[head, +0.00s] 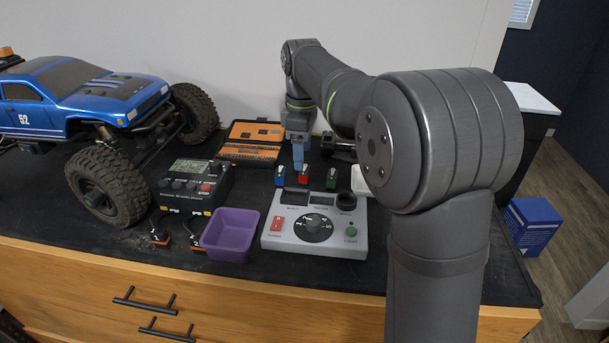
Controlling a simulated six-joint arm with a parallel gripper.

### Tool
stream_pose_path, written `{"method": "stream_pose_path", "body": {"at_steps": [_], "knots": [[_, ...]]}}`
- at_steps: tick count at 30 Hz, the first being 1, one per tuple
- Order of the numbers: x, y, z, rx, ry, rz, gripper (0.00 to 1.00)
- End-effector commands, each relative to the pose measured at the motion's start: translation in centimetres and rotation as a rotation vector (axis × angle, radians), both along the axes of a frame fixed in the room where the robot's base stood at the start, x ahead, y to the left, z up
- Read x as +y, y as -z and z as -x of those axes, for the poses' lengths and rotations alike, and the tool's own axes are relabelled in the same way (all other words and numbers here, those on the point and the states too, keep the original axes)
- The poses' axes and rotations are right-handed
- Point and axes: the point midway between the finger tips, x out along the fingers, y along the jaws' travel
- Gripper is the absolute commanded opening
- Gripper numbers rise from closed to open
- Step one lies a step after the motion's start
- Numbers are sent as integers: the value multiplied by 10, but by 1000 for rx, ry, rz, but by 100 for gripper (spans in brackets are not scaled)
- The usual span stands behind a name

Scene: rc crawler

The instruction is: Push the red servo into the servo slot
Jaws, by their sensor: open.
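The red servo (303,176) is a small block in the middle of a row behind the grey control panel (283,243). A blue servo (280,177) stands to its left and a green servo (331,179) to its right. My gripper (298,166) points down just above and behind the red servo, its fingers partly overlapping it in view. It is open; I cannot tell whether it touches the servo. A dark rectangular opening (296,196) at the panel's back left may be the servo slot; its inside is too small to make out.
A purple bin (230,235), a charger (193,185) and an orange tool case (250,142) lie left. A blue truck (85,95) fills the far left.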

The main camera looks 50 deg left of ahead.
Motion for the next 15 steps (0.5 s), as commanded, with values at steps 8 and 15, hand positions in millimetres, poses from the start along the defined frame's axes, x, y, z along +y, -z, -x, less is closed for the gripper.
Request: {"method": "stream_pose_path", "body": {"at_steps": [8, 15], "knots": [[-3, 41, -3, 1, -1, 3, 64], [-3, 47, -3, -1, 0, -1, 64]]}}
